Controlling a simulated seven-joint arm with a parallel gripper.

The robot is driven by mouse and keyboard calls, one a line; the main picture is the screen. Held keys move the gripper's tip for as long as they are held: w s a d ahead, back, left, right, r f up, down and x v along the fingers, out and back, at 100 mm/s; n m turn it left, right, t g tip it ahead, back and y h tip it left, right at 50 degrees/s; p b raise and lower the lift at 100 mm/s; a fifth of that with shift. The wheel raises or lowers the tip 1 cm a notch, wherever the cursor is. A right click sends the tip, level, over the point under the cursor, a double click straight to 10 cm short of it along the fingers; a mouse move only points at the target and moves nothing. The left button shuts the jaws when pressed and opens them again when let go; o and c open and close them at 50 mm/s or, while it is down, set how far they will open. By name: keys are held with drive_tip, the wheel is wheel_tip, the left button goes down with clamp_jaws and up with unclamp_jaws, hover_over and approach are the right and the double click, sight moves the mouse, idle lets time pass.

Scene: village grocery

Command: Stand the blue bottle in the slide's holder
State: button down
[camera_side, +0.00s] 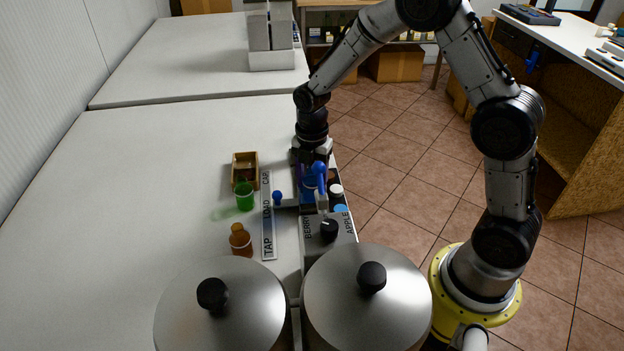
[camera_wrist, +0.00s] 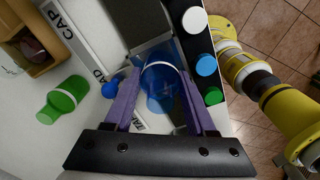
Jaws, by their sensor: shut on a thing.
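My gripper (camera_wrist: 158,88) has its purple fingers closed on the two sides of the translucent blue bottle (camera_wrist: 161,88). The slide runs beside a label strip (camera_side: 267,222) marked TAP, LOAD and CAP. A small blue knob (camera_side: 277,197) stands by the LOAD mark, and also shows left of the fingers in the wrist view (camera_wrist: 110,88). The holder is hidden under the bottle and fingers; I cannot tell whether the bottle is seated in it.
Two lidded steel pots (camera_side: 368,300) fill the front. White, blue and green round caps (camera_wrist: 206,65) line the right side. The left tabletop is clear.

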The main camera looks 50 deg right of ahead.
drive_tip(key=shift+f, duration=0.2)
idle(0.4)
unclamp_jaws()
idle(0.3)
drive_tip(key=shift+r, duration=4)
